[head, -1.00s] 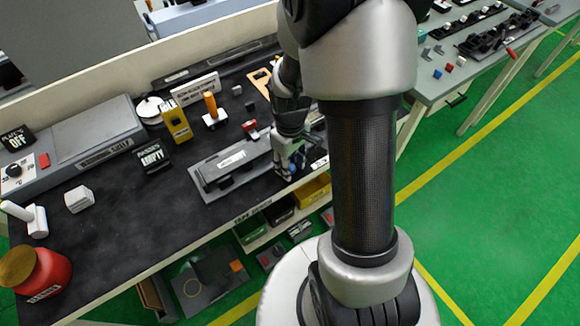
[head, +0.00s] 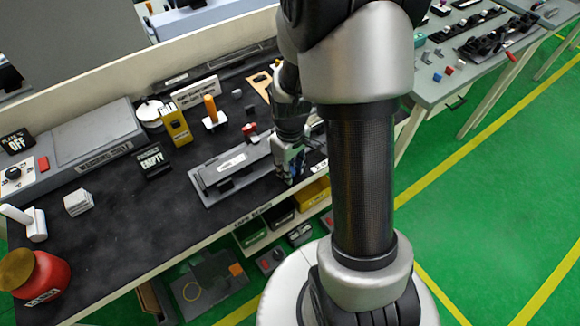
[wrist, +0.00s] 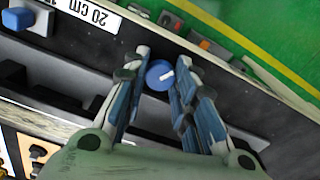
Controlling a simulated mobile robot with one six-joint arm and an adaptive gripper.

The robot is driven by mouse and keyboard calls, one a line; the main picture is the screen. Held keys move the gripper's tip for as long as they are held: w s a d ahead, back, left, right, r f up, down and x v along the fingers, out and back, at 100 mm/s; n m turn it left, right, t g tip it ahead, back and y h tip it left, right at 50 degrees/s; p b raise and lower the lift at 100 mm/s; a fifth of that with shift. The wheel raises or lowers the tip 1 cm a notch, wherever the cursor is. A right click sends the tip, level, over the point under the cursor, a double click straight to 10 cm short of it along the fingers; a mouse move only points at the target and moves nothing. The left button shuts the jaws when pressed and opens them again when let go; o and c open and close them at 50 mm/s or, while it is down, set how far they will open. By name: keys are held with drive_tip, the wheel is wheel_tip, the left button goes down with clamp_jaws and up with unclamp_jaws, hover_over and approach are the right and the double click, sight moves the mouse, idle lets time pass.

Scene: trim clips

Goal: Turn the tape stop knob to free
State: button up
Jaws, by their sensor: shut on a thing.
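The tape stop knob (wrist: 160,76) is round and blue with a short white pointer mark, and shows in the wrist view on a dark strip near the bench edge. My gripper (wrist: 161,70) points down at it, with one finger on each side, shut on it. The white mark points up and to the right in the wrist view. No wording for the knob's positions is readable. In the head view my gripper (head: 290,168) is at the bench's front edge, right of the grey fixture, and hides the knob.
A white "20 cm" label (wrist: 90,12) and a blue block (wrist: 14,18) lie left of the knob in the wrist view. The grey fixture (head: 205,195) stands left of my gripper. Bins (head: 312,190) sit below the edge.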

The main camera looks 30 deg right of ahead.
drive_tip(key=shift+m+p, duration=0.6)
drive_tip(key=shift+m, duration=2.3)
drive_tip(key=o, duration=0.8)
wheel_tip(320, 180, up, 12)
